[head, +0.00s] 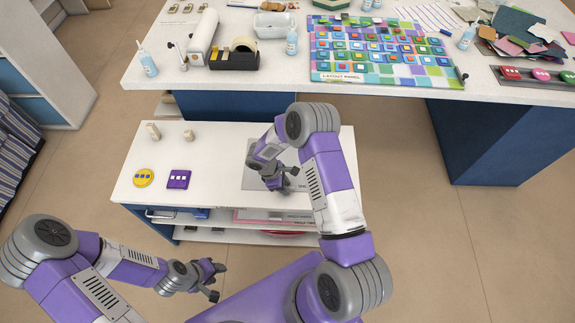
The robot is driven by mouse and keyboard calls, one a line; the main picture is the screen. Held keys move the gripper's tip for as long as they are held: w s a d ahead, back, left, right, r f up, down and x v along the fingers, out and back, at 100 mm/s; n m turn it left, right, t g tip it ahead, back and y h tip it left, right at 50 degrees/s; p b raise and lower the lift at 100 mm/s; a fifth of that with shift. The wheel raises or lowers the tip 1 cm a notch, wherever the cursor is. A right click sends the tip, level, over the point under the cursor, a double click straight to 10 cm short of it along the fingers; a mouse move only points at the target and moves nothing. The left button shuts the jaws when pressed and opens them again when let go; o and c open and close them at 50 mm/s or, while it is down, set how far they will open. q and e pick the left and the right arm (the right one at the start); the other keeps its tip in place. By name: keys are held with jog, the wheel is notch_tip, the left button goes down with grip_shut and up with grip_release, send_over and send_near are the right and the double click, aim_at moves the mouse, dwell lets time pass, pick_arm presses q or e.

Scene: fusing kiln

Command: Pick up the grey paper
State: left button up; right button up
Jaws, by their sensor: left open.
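A flat grey sheet (251,181) lies on the low white table in the head view, with part of a printed word at its lower right. My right arm covers much of it, and I cannot tell for sure that it is paper. My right gripper (281,184) points down over this sheet. Its fingertips are too small and hidden to show whether they are apart or touch the sheet. My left gripper (216,281) is open and empty, in front of the low table and apart from it.
A yellow disc (144,178) and a purple square (180,180) lie on the low table's left part, with two small beige blocks behind. The large white table behind holds a colourful layout panel (350,75), a tape dispenser (234,60), bottles and a scrap pile (525,35).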

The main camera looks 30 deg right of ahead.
grip_shut()
